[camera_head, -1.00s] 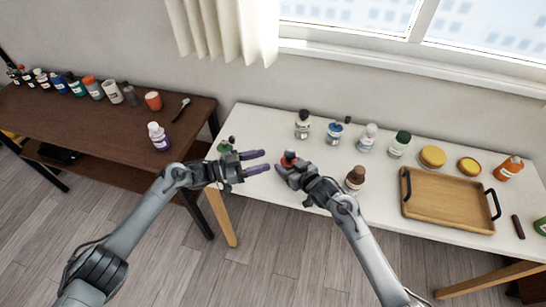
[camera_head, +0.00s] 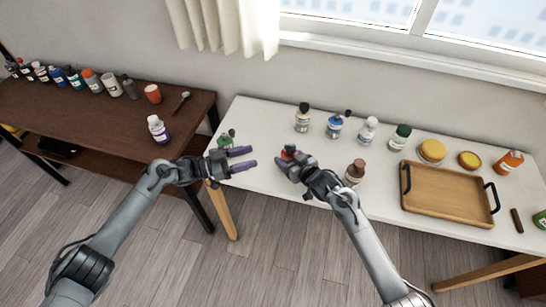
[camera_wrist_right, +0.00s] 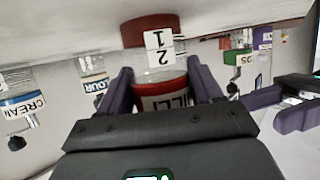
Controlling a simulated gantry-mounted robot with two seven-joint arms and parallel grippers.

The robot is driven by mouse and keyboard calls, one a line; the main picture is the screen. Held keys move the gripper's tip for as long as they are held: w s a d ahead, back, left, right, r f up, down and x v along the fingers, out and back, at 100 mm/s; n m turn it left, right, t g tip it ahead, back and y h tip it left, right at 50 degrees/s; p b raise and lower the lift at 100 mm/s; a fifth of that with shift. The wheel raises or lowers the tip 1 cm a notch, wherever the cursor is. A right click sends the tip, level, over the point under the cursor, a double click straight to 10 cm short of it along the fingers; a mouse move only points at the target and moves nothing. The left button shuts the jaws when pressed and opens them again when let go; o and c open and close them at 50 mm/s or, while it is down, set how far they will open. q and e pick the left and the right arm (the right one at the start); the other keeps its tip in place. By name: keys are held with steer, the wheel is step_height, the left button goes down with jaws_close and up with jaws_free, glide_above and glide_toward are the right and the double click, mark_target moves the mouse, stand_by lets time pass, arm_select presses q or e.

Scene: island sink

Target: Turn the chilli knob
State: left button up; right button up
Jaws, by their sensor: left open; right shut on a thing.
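The chilli jar (camera_wrist_right: 165,98) has a red label, read in part as "ILLI", and shows upside down in the right wrist view. Its red knob (camera_wrist_right: 140,28) and a white tag with "1" and "2" (camera_wrist_right: 160,47) show beyond the label. My right gripper (camera_head: 284,158) is shut on the jar, with one purple finger on each side. In the head view only a red bit of the jar (camera_head: 289,150) shows; my gripper hides the rest. My left gripper (camera_head: 250,157) is open and empty, left of the jar and apart from it.
On the white table a brown-topped bottle (camera_head: 355,171) stands just right of my right gripper. Several jars stand behind, including a blue one (camera_head: 335,126). A wooden tray (camera_head: 447,222) lies to the right. A green-topped item (camera_head: 225,140) is close behind my left gripper.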

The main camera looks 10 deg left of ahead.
mark_target(282, 154)
arm_select(q)
steer(key=shift+w+r, duration=0.1)
steer(key=shift+r, duration=0.05)
steer(key=shift+d, duration=0.15)
steer(key=x, duration=1.1)
steer(key=shift+w+d, duration=0.15)
steer(key=shift+d, duration=0.25)
steer(key=c, duration=0.8)
steer(key=shift+w+d+f+m+g+h, duration=0.1)
steer(key=shift+f+m+g+h, duration=0.2)
steer(key=shift+m+g, duration=0.3)
steer(key=shift+r+g, duration=0.15)
steer(key=shift+g, duration=0.25)
steer(key=o, duration=0.8)
steer(key=shift+a+r, duration=0.1)
steer(key=shift+a, duration=0.1)
